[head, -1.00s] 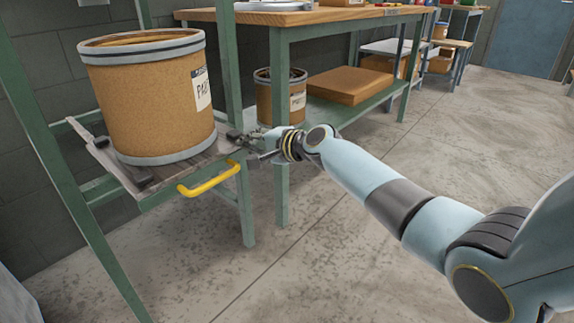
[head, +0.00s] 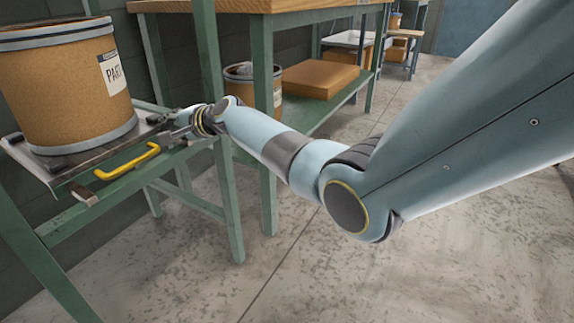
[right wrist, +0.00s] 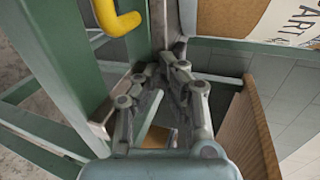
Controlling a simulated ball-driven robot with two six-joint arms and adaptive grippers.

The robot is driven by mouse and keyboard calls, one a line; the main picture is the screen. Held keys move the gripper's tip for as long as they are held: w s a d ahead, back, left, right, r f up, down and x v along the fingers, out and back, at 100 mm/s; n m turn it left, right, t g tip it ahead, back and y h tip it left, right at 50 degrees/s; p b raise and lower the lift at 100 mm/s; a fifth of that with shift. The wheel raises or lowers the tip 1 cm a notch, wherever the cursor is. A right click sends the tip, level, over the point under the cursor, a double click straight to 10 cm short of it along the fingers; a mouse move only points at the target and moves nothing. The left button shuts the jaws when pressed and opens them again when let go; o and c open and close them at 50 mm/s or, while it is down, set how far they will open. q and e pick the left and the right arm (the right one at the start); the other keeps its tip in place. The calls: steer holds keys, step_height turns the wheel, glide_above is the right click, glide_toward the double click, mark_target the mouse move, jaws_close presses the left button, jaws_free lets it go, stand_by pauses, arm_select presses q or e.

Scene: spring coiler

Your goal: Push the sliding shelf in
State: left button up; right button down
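The sliding shelf (head: 52,183) is a wooden board with a pale metal edge in a green frame. It bears a large brown drum (head: 65,95) with a part label. A bent yellow handle (head: 127,163) is on its front, above the green front rail (head: 130,188); the handle also shows at the top of the right wrist view (right wrist: 122,20). My right gripper (head: 165,124) is at the shelf's right end, just beyond the handle. In the right wrist view its fingers (right wrist: 166,68) converge beside a metal edge; whether they grip it is unclear. My left gripper is out of view.
A green workbench (head: 262,60) with a wooden top stands to the right, its leg close to my right forearm. A smaller drum (head: 250,85) and a cardboard box (head: 320,79) are on its lower shelf. The concrete floor in front is clear.

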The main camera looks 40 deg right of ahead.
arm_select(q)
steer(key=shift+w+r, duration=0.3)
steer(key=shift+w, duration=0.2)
arm_select(e)
steer(key=shift+w+a+r, duration=0.1)
steer(key=shift+w+a, duration=0.15)
steer(key=shift+w, duration=0.4)
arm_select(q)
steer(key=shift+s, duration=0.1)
